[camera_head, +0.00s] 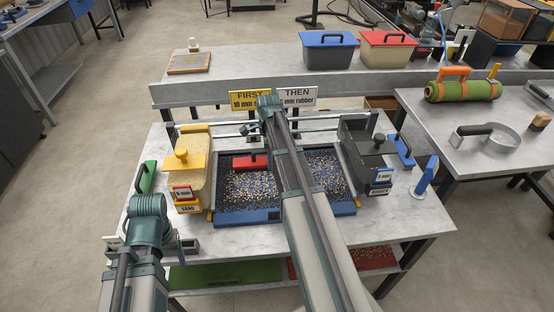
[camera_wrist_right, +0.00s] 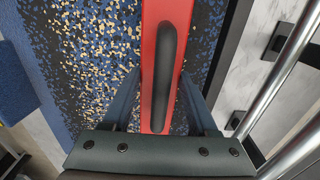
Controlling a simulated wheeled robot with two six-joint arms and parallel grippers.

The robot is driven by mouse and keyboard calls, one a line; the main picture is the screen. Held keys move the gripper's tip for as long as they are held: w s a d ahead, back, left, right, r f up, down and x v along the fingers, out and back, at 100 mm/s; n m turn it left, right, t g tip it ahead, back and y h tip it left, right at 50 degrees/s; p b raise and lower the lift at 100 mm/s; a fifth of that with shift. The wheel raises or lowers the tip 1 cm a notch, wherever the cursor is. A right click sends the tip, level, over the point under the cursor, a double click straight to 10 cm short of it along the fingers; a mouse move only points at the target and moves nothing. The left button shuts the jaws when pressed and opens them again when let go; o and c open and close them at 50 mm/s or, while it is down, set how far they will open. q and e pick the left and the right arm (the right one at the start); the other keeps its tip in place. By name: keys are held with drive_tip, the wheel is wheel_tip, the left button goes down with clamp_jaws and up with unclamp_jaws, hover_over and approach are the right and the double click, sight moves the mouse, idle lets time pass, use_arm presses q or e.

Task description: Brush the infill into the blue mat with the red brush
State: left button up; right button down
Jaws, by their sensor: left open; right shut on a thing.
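The blue mat (camera_head: 243,214) lies in the middle of the bench, with tan and dark infill (camera_head: 318,168) scattered over its surface. The red brush (camera_head: 258,167) lies across the mat's back left part; the right arm partly covers the view.
A yellow sand hopper (camera_head: 194,165) stands left of the mat and a dark rubber hopper (camera_head: 366,150) right of it. Rails (camera_head: 340,116) and signs stand behind. A green-handled tool (camera_head: 146,177) and a blue tool (camera_head: 426,176) flank the hoppers.

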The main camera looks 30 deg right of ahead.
sight(258, 157)
drive_tip(key=shift+w+a, duration=1.5)
drive_tip(key=shift+w, duration=0.2)
drive_tip(key=shift+d, duration=0.1)
drive_tip(key=shift+s+d, duration=0.35)
drive_tip(key=shift+d, duration=0.35)
drive_tip(key=shift+s+d, duration=0.35)
drive_tip(key=shift+d, duration=0.35)
drive_tip(key=shift+w+a, duration=0.35)
drive_tip(key=shift+a, duration=0.4)
drive_tip(key=shift+w+a, duration=0.3)
drive_tip(key=shift+a, duration=0.4)
drive_tip(key=shift+s+d, duration=1.05)
drive_tip(key=shift+d, duration=1.4)
drive_tip(key=shift+s+d, duration=1.05)
drive_tip(key=shift+d, duration=1.35)
drive_tip(key=shift+s+d, duration=1.05)
drive_tip(key=shift+d, duration=1.4)
